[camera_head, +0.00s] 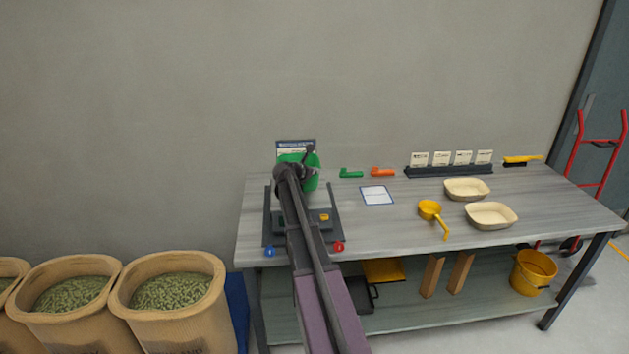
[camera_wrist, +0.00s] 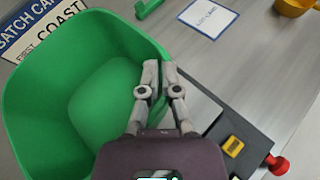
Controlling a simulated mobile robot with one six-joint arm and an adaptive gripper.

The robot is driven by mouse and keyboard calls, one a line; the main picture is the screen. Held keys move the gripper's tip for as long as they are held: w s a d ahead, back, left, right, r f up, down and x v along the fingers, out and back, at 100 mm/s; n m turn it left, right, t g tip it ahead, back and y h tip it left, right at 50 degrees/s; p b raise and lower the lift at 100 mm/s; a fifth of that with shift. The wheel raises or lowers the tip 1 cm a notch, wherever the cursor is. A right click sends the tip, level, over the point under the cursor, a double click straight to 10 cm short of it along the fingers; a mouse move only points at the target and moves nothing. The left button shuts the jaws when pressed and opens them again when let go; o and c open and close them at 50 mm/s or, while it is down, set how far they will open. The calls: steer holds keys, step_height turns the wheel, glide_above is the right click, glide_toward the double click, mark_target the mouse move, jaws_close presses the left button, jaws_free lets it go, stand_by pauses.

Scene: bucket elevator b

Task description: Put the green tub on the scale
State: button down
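The green tub (camera_wrist: 105,92) is large in the wrist view, open and empty, and my gripper (camera_wrist: 160,68) is at its right wall. One finger is inside the tub and one outside, close together on the rim. In the head view the tub (camera_head: 313,182) shows behind my gripper (camera_head: 300,165), over the back part of the scale (camera_head: 335,228). The scale is dark, with a yellow display (camera_wrist: 233,146) and a red knob (camera_wrist: 277,165). My arm hides much of the scale, and I cannot tell whether the tub touches it.
A white card (camera_head: 377,195), green scoop (camera_head: 351,173) and orange scoop (camera_head: 383,172) lie right of the scale. A yellow ladle (camera_head: 430,210) and two cream trays (camera_head: 491,215) are farther right. A sign (camera_head: 295,145) stands behind the tub. Sacks (camera_head: 172,293) stand left of the table.

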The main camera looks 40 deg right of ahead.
steer(key=shift+s+f+b, duration=0.1)
steer(key=shift+f+b, duration=1.25)
steer(key=shift+f, duration=0.45)
steer(key=c, duration=0.8)
jaws_free()
steer(key=shift+a+r, duration=0.1)
steer(key=shift+r, duration=0.15)
steer(key=p+v, duration=0.4)
steer(key=v, duration=0.8)
steer(key=shift+p, duration=0.3)
steer(key=shift+f, duration=0.1)
